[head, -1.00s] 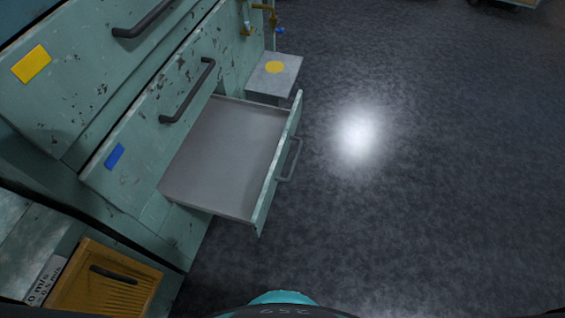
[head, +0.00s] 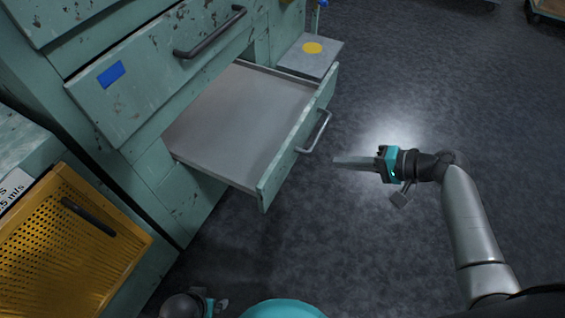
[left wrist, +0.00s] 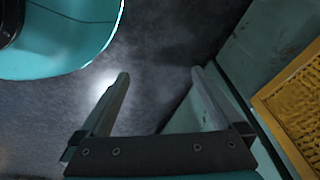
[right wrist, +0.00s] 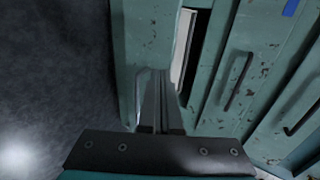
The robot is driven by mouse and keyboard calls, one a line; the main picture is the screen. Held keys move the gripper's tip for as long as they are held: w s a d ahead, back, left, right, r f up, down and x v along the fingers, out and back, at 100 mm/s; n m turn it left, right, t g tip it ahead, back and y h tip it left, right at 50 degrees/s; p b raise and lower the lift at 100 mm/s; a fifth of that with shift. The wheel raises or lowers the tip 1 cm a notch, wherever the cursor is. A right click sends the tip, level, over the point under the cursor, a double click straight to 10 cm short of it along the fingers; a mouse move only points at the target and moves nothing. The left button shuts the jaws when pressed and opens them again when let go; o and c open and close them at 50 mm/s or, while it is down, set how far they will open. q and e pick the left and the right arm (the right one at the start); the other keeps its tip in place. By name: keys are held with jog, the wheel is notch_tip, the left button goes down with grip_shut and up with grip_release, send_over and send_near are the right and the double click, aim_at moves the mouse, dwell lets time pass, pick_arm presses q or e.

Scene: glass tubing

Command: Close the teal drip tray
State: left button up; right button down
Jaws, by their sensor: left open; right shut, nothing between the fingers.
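The teal drip tray (head: 240,115) is a shallow drawer with a grey floor, pulled out from the worn teal cabinet. Its front panel (head: 295,150) carries a grey bar handle (head: 318,133). It also shows in the right wrist view (right wrist: 146,35), where my fingers partly cover it. My right gripper (head: 336,161) is shut and empty, apart from the panel and to the right of it, fingers pointing at it. It also shows in the right wrist view (right wrist: 160,74). My left gripper (left wrist: 160,73) is open and empty over the floor; only a bit shows at the head view's bottom edge.
A closed drawer with a blue label (head: 111,74) sits above the tray. A grey ledge with a yellow disc (head: 312,48) stands beyond it. A yellow perforated panel (head: 70,225) is at lower left. The floor right of the tray is clear.

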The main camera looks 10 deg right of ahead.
jog(key=b, duration=0.5)
send_near(284, 155)
jog(key=x, duration=0.5)
jog(key=shift+s+d+f, duration=0.15)
jog(key=shift+f, duration=0.25)
pick_arm(q)
jog(key=w+d+r+t, duration=0.1)
jog(key=w+r, duration=0.4)
jog(key=r, duration=0.5)
jog(key=shift+d, duration=0.5)
pick_arm(e)
jog(key=shift+w+a+r, duration=0.1)
jog(key=shift+w+a, duration=0.35)
jog(key=shift+a, duration=0.15)
